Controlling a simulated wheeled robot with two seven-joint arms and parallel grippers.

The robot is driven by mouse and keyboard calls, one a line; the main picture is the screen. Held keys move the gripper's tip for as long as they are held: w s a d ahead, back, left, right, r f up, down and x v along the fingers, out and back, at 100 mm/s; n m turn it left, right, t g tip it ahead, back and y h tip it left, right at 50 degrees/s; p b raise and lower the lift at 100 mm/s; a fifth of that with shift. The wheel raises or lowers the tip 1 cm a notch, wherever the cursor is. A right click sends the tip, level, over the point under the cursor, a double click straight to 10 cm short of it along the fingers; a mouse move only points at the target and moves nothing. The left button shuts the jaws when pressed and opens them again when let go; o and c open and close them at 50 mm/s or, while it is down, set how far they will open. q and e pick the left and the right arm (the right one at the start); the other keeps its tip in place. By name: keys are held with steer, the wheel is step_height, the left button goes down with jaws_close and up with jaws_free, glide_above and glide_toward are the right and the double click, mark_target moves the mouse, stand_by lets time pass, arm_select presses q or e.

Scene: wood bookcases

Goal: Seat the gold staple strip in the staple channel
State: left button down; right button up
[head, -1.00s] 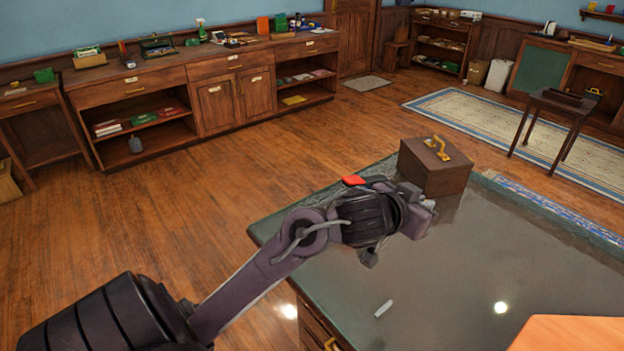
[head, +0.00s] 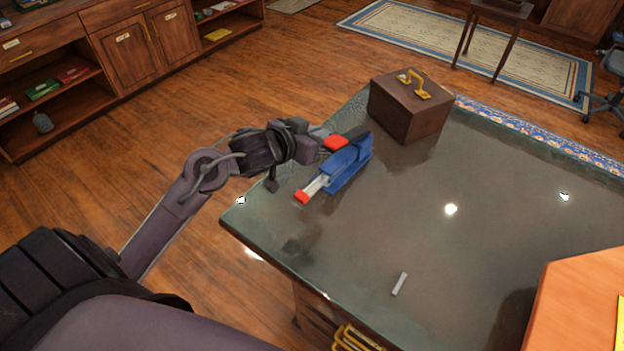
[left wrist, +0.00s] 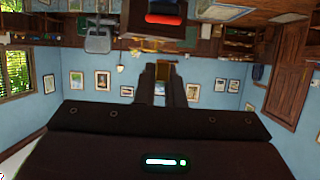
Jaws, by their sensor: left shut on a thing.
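A blue stapler (head: 349,165) with red parts lies on the dark desktop (head: 480,200) in the head view. A pale channel (head: 316,186) sticks out of its near end, with a red tip. My left gripper (head: 318,137) is at the stapler's far left side, beside its red block. In the left wrist view, my left gripper's fingers (left wrist: 164,68) are close together, with a gold piece, the gold staple strip (left wrist: 157,46), at their tips. In the head view the strip is hidden. I cannot tell whether it touches the stapler. My right gripper is out of view.
A brown box (head: 409,110) with a gold handle stands behind the stapler. A small silver-grey strip (head: 399,284) lies near the front of the desk. An orange surface (head: 580,305) fills the lower right corner. The desktop's middle is clear.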

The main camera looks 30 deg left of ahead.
arm_select(q)
glide_above(324, 176)
steer(key=s, duration=0.3)
steer(key=f, duration=1)
steer(key=shift+s+a+f+b, duration=0.2)
steer(key=shift+a+b, duration=0.1)
steer(key=shift+a, duration=0.1)
step_height(324, 176, down, 5)
steer(key=shift+w+r, duration=0.1)
steer(key=shift+f, duration=0.25)
